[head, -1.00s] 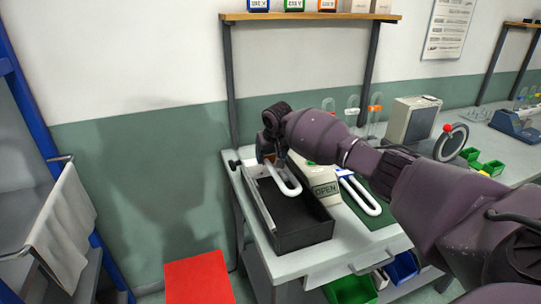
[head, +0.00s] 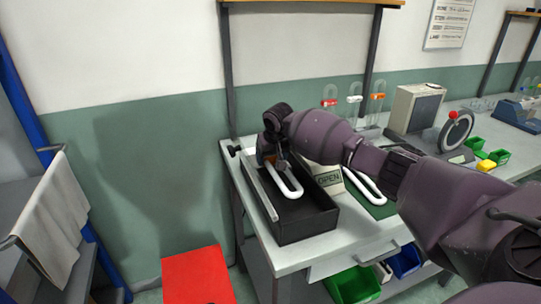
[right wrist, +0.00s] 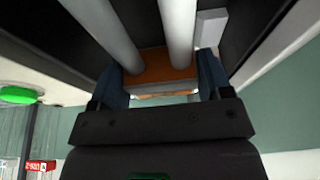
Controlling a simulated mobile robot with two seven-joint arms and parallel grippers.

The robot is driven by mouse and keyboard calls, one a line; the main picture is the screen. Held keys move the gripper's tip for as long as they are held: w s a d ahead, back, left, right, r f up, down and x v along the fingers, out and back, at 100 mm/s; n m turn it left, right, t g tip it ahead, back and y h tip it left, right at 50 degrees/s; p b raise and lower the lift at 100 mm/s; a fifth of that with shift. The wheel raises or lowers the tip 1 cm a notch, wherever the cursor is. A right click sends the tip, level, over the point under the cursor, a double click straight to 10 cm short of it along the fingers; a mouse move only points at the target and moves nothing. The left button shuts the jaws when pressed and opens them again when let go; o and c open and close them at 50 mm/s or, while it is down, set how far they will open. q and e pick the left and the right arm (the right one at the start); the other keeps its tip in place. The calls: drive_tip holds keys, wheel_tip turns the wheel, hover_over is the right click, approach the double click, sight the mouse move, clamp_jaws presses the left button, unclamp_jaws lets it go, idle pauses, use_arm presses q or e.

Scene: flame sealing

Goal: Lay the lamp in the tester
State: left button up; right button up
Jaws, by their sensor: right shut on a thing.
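The lamp (head: 290,183) is a white U-shaped tube with an orange base (right wrist: 158,70). My right gripper (head: 270,158) is shut on that base, with a finger on each side in the right wrist view (right wrist: 160,85). The tester (head: 306,227) is an open-topped black box near the bench's left end. The lamp is over or inside the back part of the tester, with its bend towards the front. Whether it touches the tester floor, I cannot tell. My left gripper is not in view.
A white box with an OPEN sign (head: 328,180) stands right of the tester. Another white U-shaped tube (head: 366,187) lies on a green mat behind my right arm. Tubes with coloured bases, a meter (head: 455,130) and green bins (head: 490,157) stand further right.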

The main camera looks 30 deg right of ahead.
drive_tip(key=shift+f+b, duration=0.35)
drive_tip(key=shift+f, duration=0.35)
drive_tip(key=shift+w+f, duration=0.15)
drive_tip(key=shift+f, duration=0.2)
drive_tip(key=shift+w+d+f+b, duration=0.1)
drive_tip(key=shift+w+f+b, duration=0.1)
drive_tip(key=shift+f+b, duration=0.3)
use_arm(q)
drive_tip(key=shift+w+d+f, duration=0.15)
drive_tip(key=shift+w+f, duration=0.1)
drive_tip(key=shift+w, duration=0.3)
use_arm(e)
drive_tip(key=shift+f, duration=0.3)
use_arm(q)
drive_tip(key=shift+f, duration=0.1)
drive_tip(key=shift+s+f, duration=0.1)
use_arm(e)
drive_tip(key=o, duration=1)
